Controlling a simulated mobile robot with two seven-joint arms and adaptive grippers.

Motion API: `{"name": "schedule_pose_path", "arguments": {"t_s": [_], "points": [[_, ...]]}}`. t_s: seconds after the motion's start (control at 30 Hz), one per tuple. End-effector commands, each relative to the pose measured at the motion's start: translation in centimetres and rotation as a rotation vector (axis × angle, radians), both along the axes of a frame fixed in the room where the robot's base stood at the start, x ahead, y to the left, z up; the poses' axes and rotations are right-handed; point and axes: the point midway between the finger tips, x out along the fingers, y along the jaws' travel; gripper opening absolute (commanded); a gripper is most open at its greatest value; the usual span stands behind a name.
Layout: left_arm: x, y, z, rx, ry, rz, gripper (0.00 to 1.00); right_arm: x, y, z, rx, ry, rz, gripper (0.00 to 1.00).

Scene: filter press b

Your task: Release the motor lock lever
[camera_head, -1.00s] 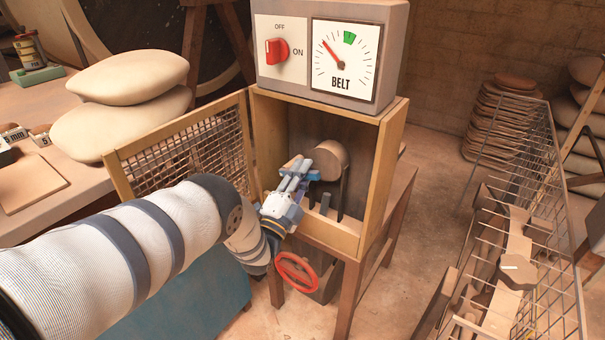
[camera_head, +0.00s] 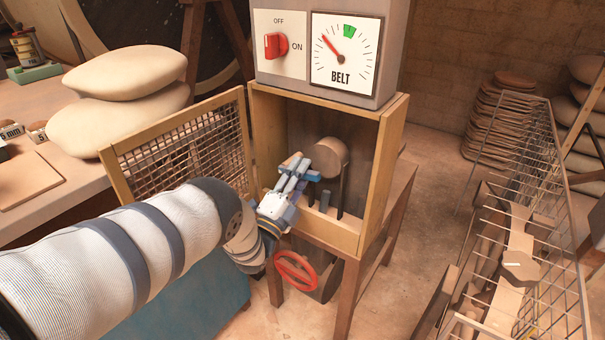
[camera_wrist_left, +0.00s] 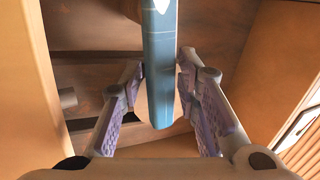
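The lock lever, a blue bar with a white mark (camera_wrist_left: 160,70), comes down from the top of the left wrist view between my two fingers. The fingers of my left gripper (camera_wrist_left: 158,88) stand on either side of it, with a gap on the left and a narrower one on the right. In the head view my left gripper (camera_head: 298,172) reaches into the open wooden cabinet (camera_head: 380,190), in front of the brown round motor (camera_head: 326,157). The gripper hides much of the lever there. My right gripper is out of view.
The mesh door (camera_head: 185,158) stands open at the left. A control box with red switch (camera_head: 276,46) and belt gauge (camera_head: 345,55) sits on top. A red handwheel (camera_head: 296,270) is below.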

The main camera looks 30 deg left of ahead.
Motion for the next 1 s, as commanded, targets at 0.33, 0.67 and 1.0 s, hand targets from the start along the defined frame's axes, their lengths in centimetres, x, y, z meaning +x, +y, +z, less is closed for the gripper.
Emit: {"name": "schedule_pose_path", "arguments": {"t_s": [0.33, 0.67, 1.0], "points": [[-1.9, -0.1, -0.9, -0.003, 0.004, -0.003, 0.3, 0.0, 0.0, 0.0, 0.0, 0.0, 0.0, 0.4], [-9.8, 0.4, -4.1, -0.003, 0.006, 0.004, 0.3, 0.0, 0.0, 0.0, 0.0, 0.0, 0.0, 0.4], [-11.2, 0.1, -4.5, -0.002, -0.001, -0.001, 0.3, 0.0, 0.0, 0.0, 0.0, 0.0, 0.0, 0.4]]}}
